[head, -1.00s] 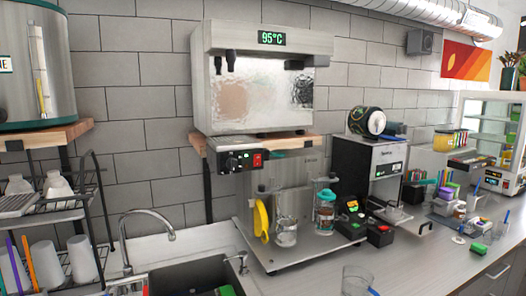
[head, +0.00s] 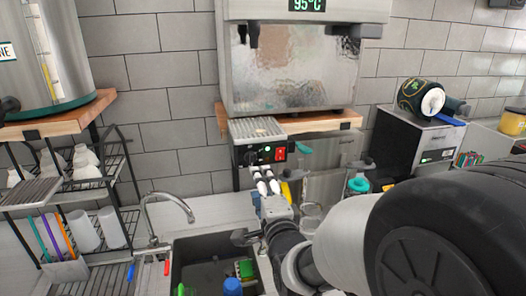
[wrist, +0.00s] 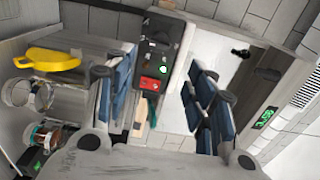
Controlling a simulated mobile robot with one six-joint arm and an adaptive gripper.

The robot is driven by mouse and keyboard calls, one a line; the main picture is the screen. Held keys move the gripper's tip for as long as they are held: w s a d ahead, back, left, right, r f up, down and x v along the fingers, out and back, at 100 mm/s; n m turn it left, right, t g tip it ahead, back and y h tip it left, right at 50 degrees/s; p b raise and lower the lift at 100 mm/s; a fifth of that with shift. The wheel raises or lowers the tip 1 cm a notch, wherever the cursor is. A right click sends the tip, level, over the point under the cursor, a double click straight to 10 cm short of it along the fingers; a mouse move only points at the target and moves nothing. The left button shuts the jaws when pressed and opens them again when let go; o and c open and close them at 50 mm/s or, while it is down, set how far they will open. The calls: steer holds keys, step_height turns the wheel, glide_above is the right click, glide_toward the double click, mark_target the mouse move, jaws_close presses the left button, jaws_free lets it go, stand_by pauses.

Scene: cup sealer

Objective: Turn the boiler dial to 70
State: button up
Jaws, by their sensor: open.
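The boiler (head: 290,75) is a large steel box on a wall shelf. Its display (head: 308,4) reads 95°C and also shows sideways in the wrist view (wrist: 265,117). A black control box below it carries the dark dial (head: 250,157), a lit green lamp (head: 267,151) and a red switch (head: 280,154). In the wrist view the dial (wrist: 160,40) lies near the top, beyond the green lamp. My gripper (head: 267,186) is just below and in front of the control box. Its blue-padded fingers (wrist: 162,70) stand apart with nothing between them, not touching the dial.
A sink (head: 205,262) with a curved faucet (head: 165,205) lies below. A wire rack (head: 120,175) with cups stands at left. A yellow object (wrist: 48,59) and glass jars (wrist: 30,94) are near my gripper. A coffee-machine-like unit (head: 415,140) stands at right.

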mark_target(252, 160)
steer(key=p+x, duration=0.2)
steer(key=x, duration=0.9)
steer(key=shift+w, duration=0.4)
steer(key=c, duration=1.1)
steer(key=shift+o, duration=0.2)
